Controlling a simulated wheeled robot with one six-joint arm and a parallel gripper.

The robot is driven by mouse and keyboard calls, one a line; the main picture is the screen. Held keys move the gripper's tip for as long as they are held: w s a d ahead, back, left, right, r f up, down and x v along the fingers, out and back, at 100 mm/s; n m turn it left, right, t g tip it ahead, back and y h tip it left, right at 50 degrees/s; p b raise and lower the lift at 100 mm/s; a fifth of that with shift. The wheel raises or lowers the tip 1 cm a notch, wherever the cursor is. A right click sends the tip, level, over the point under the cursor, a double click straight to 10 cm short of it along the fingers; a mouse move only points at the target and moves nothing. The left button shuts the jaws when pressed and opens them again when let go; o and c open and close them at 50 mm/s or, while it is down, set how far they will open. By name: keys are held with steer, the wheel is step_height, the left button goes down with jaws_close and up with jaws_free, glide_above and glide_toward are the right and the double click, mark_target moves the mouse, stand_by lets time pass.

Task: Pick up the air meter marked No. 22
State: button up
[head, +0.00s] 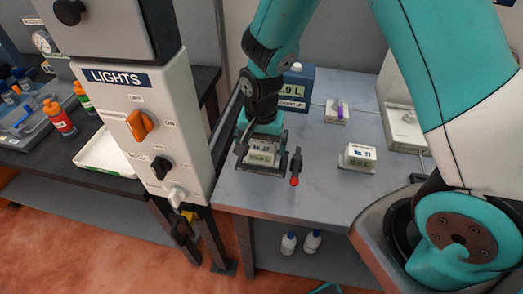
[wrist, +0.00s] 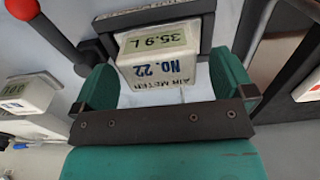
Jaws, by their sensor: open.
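The white air meter marked No. 22 (head: 261,151) sits in a dark frame at the left front of the grey bench. Its label and a 35.9 L display show upside down in the wrist view (wrist: 158,55). My gripper (head: 262,137) is above and around it, pointing down. In the wrist view my gripper (wrist: 165,88) is open, with one teal finger pad on each side of the meter. A gap shows beside the right pad; whether the left pad touches the meter I cannot tell.
A red-tipped lever (head: 295,168) stands just right of the frame. Another white meter (head: 358,157) is farther right. A blue display box (head: 297,85) and a small white block with a purple part (head: 337,113) stand behind. The LIGHTS panel (head: 145,130) rises at the left.

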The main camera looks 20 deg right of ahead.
mark_target(262, 145)
steer(key=shift+d+f, duration=0.1)
steer(key=shift+f, duration=1.55)
steer(key=shift+r, duration=0.1)
steer(key=c, duration=1.2)
